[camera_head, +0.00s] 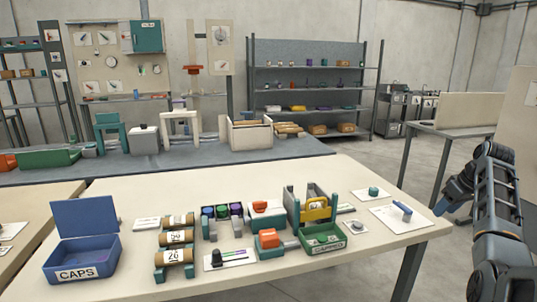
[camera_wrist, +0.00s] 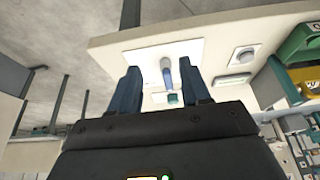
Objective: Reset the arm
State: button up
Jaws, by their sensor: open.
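My gripper shows in the wrist view (camera_wrist: 158,70) with its two dark fingers spread apart and nothing between them. In the head view my arm is at the right edge, bent, and its end (camera_head: 452,195) is off the right end of the cream table (camera_head: 345,265). A blue-handled piece (camera_head: 402,208) lies on a white card near that end. In the wrist view the blue piece (camera_wrist: 167,75) appears beyond the fingers, lined up with the gap. I see no contact with it.
The table holds a blue CAPS box (camera_head: 80,262), labelled rolls (camera_head: 175,238), a green tray (camera_head: 323,240) and a small teal knob (camera_head: 373,192) on a card. A cream bench (camera_head: 458,128) stands behind my arm. Open floor lies right of the table.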

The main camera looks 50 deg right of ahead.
jog(key=w+a+f+h, duration=0.1)
jog(key=w+a+f, duration=1)
jog(key=a+f, duration=0.45)
jog(key=a+f+n+t+h, duration=0.1)
jog(key=a+f+t, duration=0.15)
jog(key=a, duration=0.95)
jog(key=a+f+n+t, duration=0.1)
jog(key=a+f, duration=0.3)
jog(key=a, duration=0.7)
jog(key=s+a+r+n+t, duration=0.1)
jog(key=s+a+r+t, duration=0.15)
jog(key=s+a, duration=0.45)
jog(key=s+a+r+n+t, duration=0.1)
jog(key=s+a+r, duration=0.25)
jog(key=a, duration=0.75)
jog(key=s+a+r+t+y, duration=0.1)
jog(key=s+a+r, duration=0.1)
jog(key=r, duration=0.3)
jog(key=s+a+r+n+t+y, duration=0.1)
jog(key=s+a+r+y, duration=0.1)
jog(key=r, duration=0.4)
jog(key=s+a+r+n+t+y, duration=0.1)
jog(key=s+a+r+t, duration=0.1)
jog(key=s+a+r, duration=0.2)
jog(key=shift+s+a+r, duration=0.2)
jog(key=shift+s+r, duration=0.65)
jog(key=shift+r, duration=0.1)
